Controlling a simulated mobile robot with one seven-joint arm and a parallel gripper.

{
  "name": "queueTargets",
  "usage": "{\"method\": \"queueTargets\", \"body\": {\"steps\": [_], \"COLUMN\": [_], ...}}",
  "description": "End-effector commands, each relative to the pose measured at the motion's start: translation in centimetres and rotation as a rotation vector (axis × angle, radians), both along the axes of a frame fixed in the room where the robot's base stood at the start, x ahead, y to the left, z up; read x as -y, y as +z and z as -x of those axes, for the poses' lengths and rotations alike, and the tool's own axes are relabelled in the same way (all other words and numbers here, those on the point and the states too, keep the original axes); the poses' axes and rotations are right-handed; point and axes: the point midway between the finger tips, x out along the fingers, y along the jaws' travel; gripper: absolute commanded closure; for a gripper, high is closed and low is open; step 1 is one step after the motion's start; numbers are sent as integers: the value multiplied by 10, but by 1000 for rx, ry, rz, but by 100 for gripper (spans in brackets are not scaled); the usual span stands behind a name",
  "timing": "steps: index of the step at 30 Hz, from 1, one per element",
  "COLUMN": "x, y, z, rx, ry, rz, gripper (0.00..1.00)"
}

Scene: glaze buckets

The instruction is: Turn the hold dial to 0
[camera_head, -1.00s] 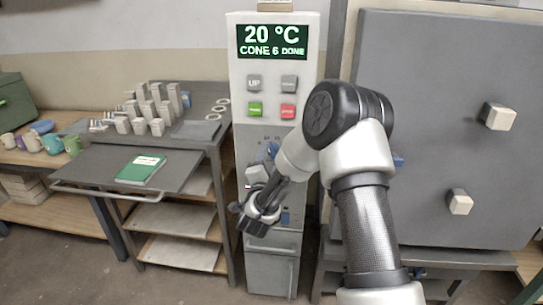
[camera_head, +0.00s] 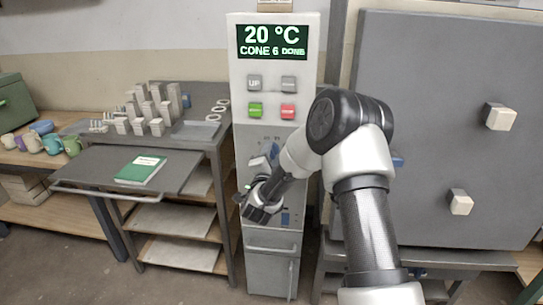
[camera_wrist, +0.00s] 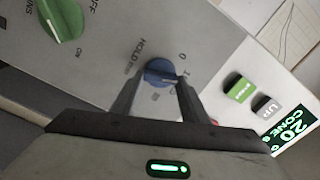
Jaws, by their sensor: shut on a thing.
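The hold dial (camera_wrist: 160,72) is a round blue knob on the grey control panel, with the word HOLD printed beside it in the wrist view. Figures, among them a 0, are printed around its rim. My gripper (camera_wrist: 157,88) has its two dark fingers on either side of the dial and is shut on it. The fingers hide part of the dial, and I cannot tell which figure it points to. In the head view my gripper (camera_head: 258,207) is low at the front of the panel column, and the arm covers part of the panel.
A green dial (camera_wrist: 64,18) marked OFF and ON sits near the hold dial. The green button (camera_head: 255,110), red button (camera_head: 288,112) and display (camera_head: 272,41) are higher on the column. A cart (camera_head: 120,167) with a green book stands left; a large grey door (camera_head: 440,130) stands right.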

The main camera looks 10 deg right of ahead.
Motion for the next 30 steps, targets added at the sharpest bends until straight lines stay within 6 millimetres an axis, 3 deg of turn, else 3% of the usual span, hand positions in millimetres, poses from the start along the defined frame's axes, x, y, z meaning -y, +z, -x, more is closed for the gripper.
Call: {"method": "queueTargets", "body": {"steps": [11,30], "x": [-1,-4], "y": [-1,1], "z": [0,0], "rx": [-39,-198], "ry": [2,3], "rz": [126,610], "gripper": [82,82]}}
